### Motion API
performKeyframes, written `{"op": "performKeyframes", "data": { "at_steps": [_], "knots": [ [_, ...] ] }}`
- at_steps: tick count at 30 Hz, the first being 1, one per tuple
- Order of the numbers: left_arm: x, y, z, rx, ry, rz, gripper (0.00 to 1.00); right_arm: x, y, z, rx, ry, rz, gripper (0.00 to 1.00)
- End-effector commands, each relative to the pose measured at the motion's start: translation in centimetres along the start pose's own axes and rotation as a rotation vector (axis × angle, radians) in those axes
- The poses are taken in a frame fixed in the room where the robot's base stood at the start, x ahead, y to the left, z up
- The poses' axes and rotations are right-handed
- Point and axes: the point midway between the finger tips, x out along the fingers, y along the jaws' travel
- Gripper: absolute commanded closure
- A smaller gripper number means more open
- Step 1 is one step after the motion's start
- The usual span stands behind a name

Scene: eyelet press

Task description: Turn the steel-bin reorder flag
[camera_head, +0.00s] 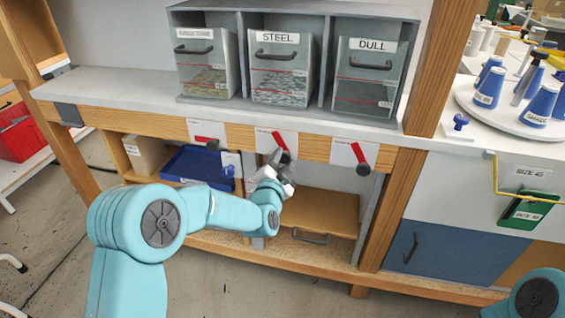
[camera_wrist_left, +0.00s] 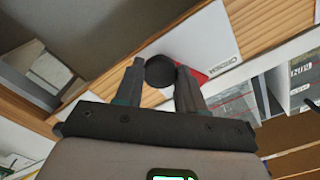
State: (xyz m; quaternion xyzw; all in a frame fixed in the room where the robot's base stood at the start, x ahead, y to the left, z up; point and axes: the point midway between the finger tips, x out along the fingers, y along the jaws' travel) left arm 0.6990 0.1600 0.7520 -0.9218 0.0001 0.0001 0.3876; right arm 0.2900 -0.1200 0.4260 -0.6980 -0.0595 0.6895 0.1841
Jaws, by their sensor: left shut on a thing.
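The steel bin (camera_head: 280,70) is the middle one of three bins on the shelf, with a STEEL label. Below it on the wooden rail is its reorder flag (camera_head: 280,141), a red strip on a white card, tilted in the head view. My left gripper (camera_head: 281,163) is at the lower end of this flag. In the left wrist view its fingers (camera_wrist_left: 161,82) are shut on the flag's dark round knob (camera_wrist_left: 160,71), with red showing behind. The gripper hides part of the flag. Of my right arm only a teal part shows at the lower right corner; its gripper is out of view.
The left bin's flag (camera_head: 209,140) lies nearly level, and the DULL bin's flag (camera_head: 358,153) is tilted. Under the rail are a blue tray (camera_head: 200,166) and a wooden board (camera_head: 318,210). A turntable with blue cones (camera_head: 490,87) stands at the right.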

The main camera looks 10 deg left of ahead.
Motion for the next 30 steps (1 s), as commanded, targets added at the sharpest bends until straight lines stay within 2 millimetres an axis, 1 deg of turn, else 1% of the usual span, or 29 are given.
{"op": "performKeyframes", "data": {
  "at_steps": [11,12,13,14,21,24,26,29,30],
  "knots": [
    [0.0,-0.1,-0.1,0.007,0.002,-0.002,1.00,0.0,0.0,0.0,0.000,0.000,0.000,0.57],
    [0.0,-0.1,-0.1,0.006,0.002,-0.002,0.48,0.0,0.0,0.0,0.000,0.000,0.000,0.57],
    [0.0,-0.1,-0.1,0.006,0.002,-0.002,0.38,0.0,0.0,0.0,0.000,0.000,0.000,0.57],
    [0.0,-0.1,-0.1,0.006,0.002,-0.002,0.35,0.0,0.0,0.0,0.000,0.000,0.000,0.57],
    [0.0,0.0,0.0,0.005,0.001,-0.001,0.35,0.0,0.0,0.0,0.000,0.000,0.000,0.57],
    [-0.3,0.0,0.0,0.004,0.000,0.001,0.35,0.0,0.0,0.0,0.000,0.000,0.000,0.57],
    [-0.9,0.0,0.0,0.004,0.000,0.002,0.35,-0.1,0.0,0.0,0.000,0.000,0.000,0.57],
    [-2.6,-0.1,-0.1,0.004,0.000,0.002,0.35,-0.2,-0.1,0.0,0.000,0.000,0.000,0.57],
    [-3.6,-0.1,-0.1,0.004,-0.001,0.003,0.35,-0.3,-0.1,0.0,0.000,0.000,0.000,0.57]
  ]
}}
